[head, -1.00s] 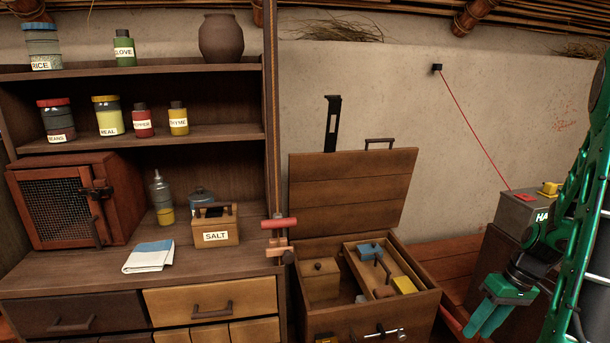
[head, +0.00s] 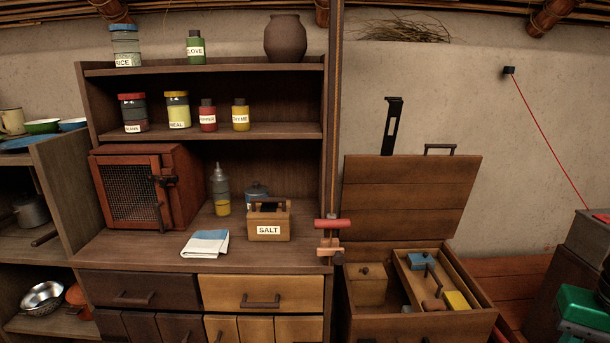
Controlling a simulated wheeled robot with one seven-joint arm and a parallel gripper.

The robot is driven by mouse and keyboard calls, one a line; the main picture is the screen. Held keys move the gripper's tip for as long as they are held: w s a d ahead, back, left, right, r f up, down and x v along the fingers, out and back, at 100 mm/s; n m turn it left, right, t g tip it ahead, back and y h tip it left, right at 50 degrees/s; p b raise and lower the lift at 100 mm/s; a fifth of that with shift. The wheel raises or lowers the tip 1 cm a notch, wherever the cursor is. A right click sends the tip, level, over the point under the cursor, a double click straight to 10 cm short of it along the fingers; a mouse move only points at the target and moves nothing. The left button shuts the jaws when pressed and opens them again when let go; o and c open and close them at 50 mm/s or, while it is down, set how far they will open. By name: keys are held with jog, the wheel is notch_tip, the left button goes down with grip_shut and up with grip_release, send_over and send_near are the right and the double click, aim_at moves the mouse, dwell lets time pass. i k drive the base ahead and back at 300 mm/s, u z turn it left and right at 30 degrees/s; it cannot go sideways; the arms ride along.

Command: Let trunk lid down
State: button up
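The trunk (head: 420,328) is a brown wooden chest standing on the floor to the right of the shelf unit. Its plank lid (head: 410,200) is raised, leaning back near the wall, with a dark handle (head: 440,147) on its top edge. A black slotted upright bar (head: 391,125) stands behind the lid's left part. Inside the trunk are a small lidded wooden box (head: 368,284) and a tray (head: 462,287) holding a blue piece (head: 421,262) and a yellow block (head: 456,301). Only a green part of my arm shows at the lower right edge; my gripper's fingers are out of view.
A shelf unit with jars, a salt box (head: 268,222) and drawers (head: 262,294) stands left of the trunk. A post with a red-handled clamp (head: 332,224) is close to the trunk's left side. A grey box (head: 590,238) with a red line to the wall is at right.

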aim_at(424, 196)
jog(key=k, duration=0.5)
jog(key=z, duration=0.5)
jog(key=i, duration=1.65)
jog(key=u, duration=0.5)
